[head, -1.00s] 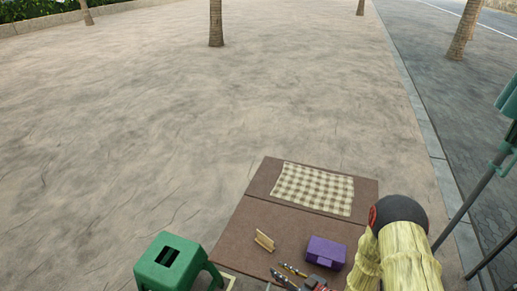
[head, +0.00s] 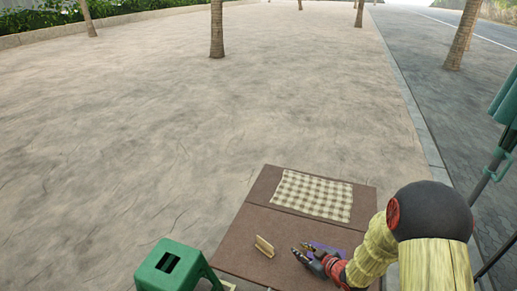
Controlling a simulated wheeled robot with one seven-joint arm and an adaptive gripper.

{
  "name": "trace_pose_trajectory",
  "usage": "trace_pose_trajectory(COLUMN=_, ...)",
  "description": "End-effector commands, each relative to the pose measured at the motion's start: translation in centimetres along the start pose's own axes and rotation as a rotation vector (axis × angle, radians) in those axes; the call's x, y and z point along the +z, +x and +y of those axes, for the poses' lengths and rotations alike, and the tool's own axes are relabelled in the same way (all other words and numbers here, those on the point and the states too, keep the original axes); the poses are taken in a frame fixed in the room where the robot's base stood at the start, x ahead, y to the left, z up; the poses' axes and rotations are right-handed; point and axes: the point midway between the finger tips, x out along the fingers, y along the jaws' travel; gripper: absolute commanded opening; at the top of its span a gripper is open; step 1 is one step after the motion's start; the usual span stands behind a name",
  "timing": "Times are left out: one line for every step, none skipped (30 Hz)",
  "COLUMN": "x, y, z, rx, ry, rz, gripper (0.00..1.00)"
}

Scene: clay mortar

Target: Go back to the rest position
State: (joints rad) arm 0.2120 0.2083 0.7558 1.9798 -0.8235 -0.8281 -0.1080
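My gripper (head: 301,249) is over the brown table, its dark fingertips apart with nothing seen between them. It is in front of the purple box (head: 326,247), which is now mostly hidden behind my gripper and wrist. My arm, in a pale yellow cover with a black round joint, comes in from the lower right and is bent.
The brown table (head: 245,230) holds a checkered cloth (head: 312,195) at its far end and a small tan wooden piece (head: 264,246) left of my gripper. A green stool (head: 172,266) stands at the left. A green folded umbrella on a pole (head: 490,165) stands at the right. Open paving lies beyond.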

Motion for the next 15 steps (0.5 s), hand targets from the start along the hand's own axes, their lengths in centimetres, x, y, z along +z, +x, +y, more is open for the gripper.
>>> trace_pose_trajectory(x=-1.9, y=-1.1, z=2.0, rx=0.046, ry=-0.011, rz=-0.031, gripper=0.23)
trace_pose_trajectory(x=-2.6, y=-1.9, z=3.1, rx=0.073, ry=-0.01, rz=-0.057, gripper=0.23)
trace_pose_trajectory(x=-3.8, y=-3.2, z=4.5, rx=0.112, ry=-0.005, rz=-0.093, gripper=0.23)
trace_pose_trajectory(x=-4.6, y=-4.3, z=5.4, rx=0.14, ry=0.002, rz=-0.12, gripper=0.23)
trace_pose_trajectory(x=-5.4, y=-5.4, z=6.2, rx=0.167, ry=0.011, rz=-0.146, gripper=0.23)
trace_pose_trajectory(x=-6.4, y=-7.0, z=7.2, rx=0.203, ry=0.026, rz=-0.178, gripper=0.23)
trace_pose_trajectory(x=-7.1, y=-8.3, z=7.8, rx=0.229, ry=0.041, rz=-0.201, gripper=0.23)
trace_pose_trajectory(x=-7.8, y=-9.6, z=8.3, rx=0.252, ry=0.057, rz=-0.223, gripper=0.23)
trace_pose_trajectory(x=-8.7, y=-11.4, z=8.8, rx=0.282, ry=0.08, rz=-0.251, gripper=0.23)
trace_pose_trajectory(x=-9.4, y=-12.9, z=9.0, rx=0.302, ry=0.101, rz=-0.271, gripper=0.23)
trace_pose_trajectory(x=-10.0, y=-14.3, z=9.2, rx=0.323, ry=0.123, rz=-0.288, gripper=0.23)
trace_pose_trajectory(x=-10.8, y=-16.3, z=9.1, rx=0.345, ry=0.155, rz=-0.313, gripper=0.23)
trace_pose_trajectory(x=-11.3, y=-17.8, z=8.9, rx=0.36, ry=0.179, rz=-0.328, gripper=0.23)
trace_pose_trajectory(x=-11.8, y=-19.3, z=8.7, rx=0.372, ry=0.205, rz=-0.344, gripper=0.23)
trace_pose_trajectory(x=-12.4, y=-21.3, z=8.2, rx=0.387, ry=0.242, rz=-0.364, gripper=0.23)
